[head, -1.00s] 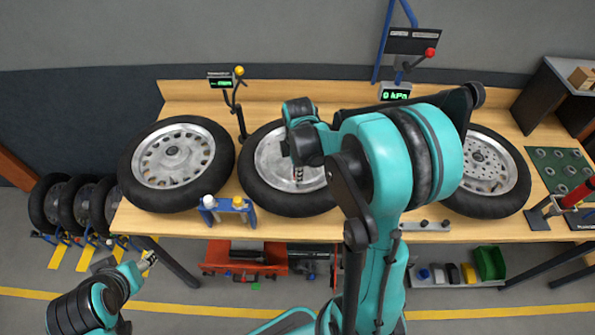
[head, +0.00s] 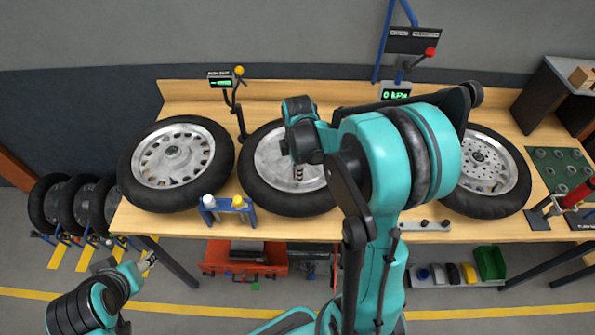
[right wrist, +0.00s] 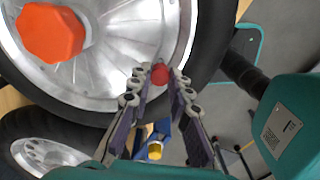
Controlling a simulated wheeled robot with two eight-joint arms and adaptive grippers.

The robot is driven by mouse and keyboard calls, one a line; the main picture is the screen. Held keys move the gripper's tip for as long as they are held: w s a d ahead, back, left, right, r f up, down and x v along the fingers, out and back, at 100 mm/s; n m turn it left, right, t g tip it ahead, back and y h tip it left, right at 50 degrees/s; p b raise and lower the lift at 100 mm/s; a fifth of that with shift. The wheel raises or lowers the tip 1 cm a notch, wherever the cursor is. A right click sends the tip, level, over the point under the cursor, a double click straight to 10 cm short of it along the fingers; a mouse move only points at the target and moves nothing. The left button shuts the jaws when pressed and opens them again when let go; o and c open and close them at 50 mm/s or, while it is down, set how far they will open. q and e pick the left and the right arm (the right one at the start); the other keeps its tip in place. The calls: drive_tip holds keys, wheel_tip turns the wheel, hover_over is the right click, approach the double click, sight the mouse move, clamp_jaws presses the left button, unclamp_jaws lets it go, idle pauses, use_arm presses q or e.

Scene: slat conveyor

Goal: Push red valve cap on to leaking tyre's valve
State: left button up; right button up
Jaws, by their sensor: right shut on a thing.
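My right gripper (head: 298,174) reaches down over the lower part of the middle wheel's metal face. In the right wrist view its fingertips (right wrist: 160,78) are shut on a small round red valve cap (right wrist: 160,74). The cap is in front of the silver rim (right wrist: 110,75), inside the black tyre (right wrist: 205,75). In the head view that middle tyre (head: 262,193) lies on the bench, partly hidden by my right arm. I cannot make out a valve; the gripper and cap may cover it. My left gripper (head: 148,260) is low at the left, in front of the bench, away from the wheels.
Other wheels lie left (head: 130,185) and right (head: 505,205) on the bench (head: 300,228). A blue stand (head: 228,213) with white and yellow tops stands near the front edge. An orange knob (right wrist: 50,33) sits at the hub. A gauge post (head: 240,115) stands behind the left wheels.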

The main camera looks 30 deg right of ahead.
drive_tip(key=shift+f+b, duration=0.65)
drive_tip(key=shift+f, duration=0.15)
drive_tip(key=o, duration=0.8)
wheel_tip(320, 180, up, 11)
drive_tip(key=p, duration=0.8)
idle(0.5)
